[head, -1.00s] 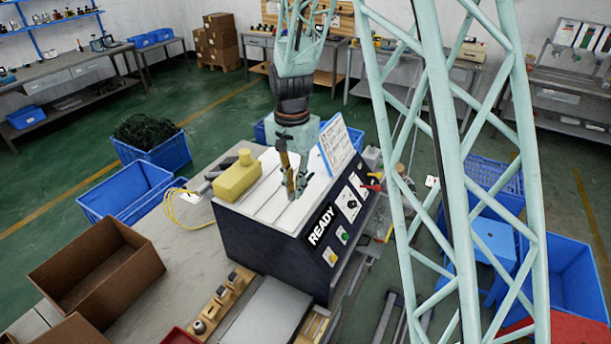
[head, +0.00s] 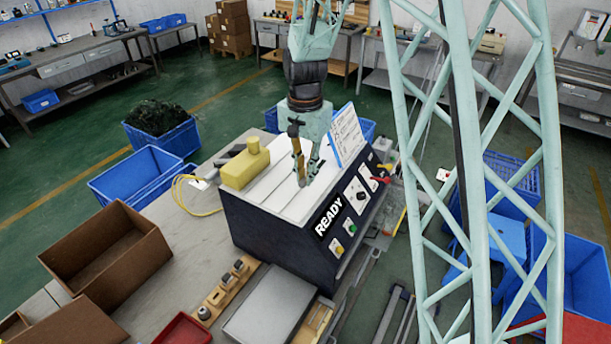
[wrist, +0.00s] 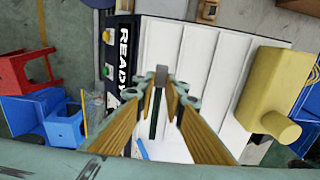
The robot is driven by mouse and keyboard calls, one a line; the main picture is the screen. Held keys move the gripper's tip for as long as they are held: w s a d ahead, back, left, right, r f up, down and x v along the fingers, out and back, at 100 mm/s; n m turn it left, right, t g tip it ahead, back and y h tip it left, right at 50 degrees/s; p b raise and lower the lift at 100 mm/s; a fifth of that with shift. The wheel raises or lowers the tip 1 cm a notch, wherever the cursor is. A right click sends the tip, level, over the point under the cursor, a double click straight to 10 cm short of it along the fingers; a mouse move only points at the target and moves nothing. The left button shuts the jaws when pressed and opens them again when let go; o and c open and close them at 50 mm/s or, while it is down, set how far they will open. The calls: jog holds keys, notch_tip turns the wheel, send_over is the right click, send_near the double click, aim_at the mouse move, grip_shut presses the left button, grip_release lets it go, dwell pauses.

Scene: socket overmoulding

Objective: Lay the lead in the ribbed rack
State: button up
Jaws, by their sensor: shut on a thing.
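My gripper (head: 306,180) points down over the white grooved top of the dark machine marked READY. In the wrist view my gripper (wrist: 161,92) is shut on a small grey end piece, which I take to be the lead (wrist: 161,75). A thin dark strip hangs between the fingers below it. In the head view the fingers hide the lead. I cannot tell whether it touches the surface. The white top (wrist: 210,60) has several parallel ridges and may be the ribbed rack; it also shows in the head view (head: 275,195).
A yellow block (head: 245,165) with a knob stands on the left of the machine top, and a tilted paper sheet (head: 343,135) at its back. A cardboard box (head: 105,255) and a wooden holder (head: 222,290) are on the bench. A blue bin (head: 140,175) stands behind.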

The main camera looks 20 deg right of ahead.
aim_at(306, 198)
jog(key=shift+f+b, duration=2.25)
jog(key=shift+f, duration=0.95)
jog(key=o, duration=0.9)
jog(key=shift+c, duration=0.2)
jog(key=shift+r, duration=0.15)
notch_tip(306, 198, up, 11)
jog(key=shift+r, duration=0.35)
